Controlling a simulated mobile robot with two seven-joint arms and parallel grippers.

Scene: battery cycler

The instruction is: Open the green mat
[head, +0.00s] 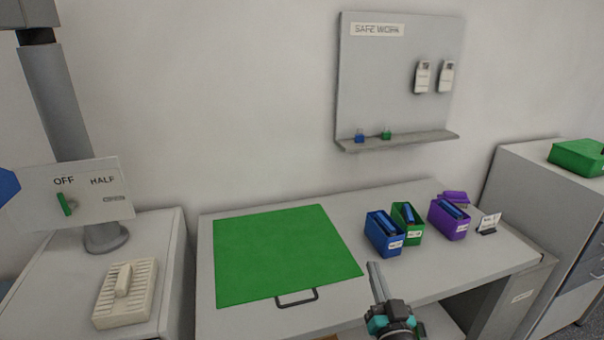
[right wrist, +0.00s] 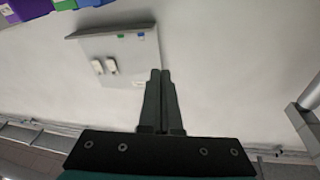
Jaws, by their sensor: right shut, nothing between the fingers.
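The green mat (head: 280,250) lies flat on the left part of the white table in the head view. A dark U-shaped handle (head: 297,298) sticks out at its front edge. My right gripper (head: 373,266) is at the table's front edge, to the right of the mat and handle, apart from both. Its fingers are together and empty. In the right wrist view the shut fingers (right wrist: 160,75) point toward the wall and the mat does not show. My left gripper is not in view.
Blue (head: 383,234), green (head: 407,222) and purple (head: 448,219) bins stand on the table's right side. A switch panel (head: 85,198) and a ribbed white block (head: 126,294) are on the left cabinet. A wall board (head: 400,80) with a shelf hangs behind.

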